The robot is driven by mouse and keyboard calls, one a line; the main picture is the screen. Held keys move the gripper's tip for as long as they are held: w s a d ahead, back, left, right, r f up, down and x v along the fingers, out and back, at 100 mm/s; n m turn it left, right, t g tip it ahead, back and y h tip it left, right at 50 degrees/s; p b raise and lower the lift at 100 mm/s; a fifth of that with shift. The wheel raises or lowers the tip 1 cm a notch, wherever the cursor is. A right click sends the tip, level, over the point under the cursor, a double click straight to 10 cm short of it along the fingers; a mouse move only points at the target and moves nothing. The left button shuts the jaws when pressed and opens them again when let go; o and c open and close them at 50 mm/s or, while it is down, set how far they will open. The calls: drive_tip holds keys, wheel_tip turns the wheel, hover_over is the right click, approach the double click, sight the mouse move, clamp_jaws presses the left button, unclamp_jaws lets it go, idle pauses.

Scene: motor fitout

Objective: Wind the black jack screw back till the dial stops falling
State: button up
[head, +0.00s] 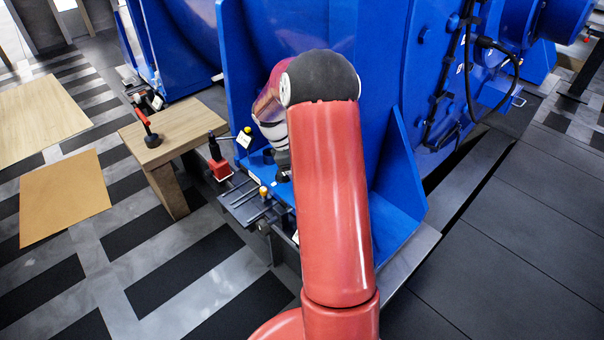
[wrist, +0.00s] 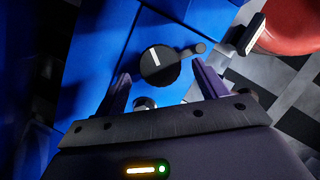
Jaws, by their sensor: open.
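In the wrist view a round black knob (wrist: 158,72) with a white line across its face and a small crank-like lug at its right stands against the blue frame. It looks like the head of the black jack screw. My gripper (wrist: 162,70) is open, with one finger to each side of the knob. Whether either finger touches it I cannot tell. A thin, pale-edged black plate (wrist: 252,34) is seen edge-on at the upper right; it may be the dial, and no reading shows. In the head view my arm hides the knob and most of my gripper.
The blue motor frame (head: 390,180) stands close behind and right of my arm. A red block with a black handle (head: 221,170) and a slotted plate (head: 245,200) sit left of it. A wooden bench (head: 175,135) holds a red-handled tool (head: 147,125).

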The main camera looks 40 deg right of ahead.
drive_tip(key=v, duration=0.6)
drive_tip(key=shift+r, duration=0.2)
drive_tip(key=shift+w+a, duration=0.1)
drive_tip(key=shift+w, duration=0.05)
idle(1.1)
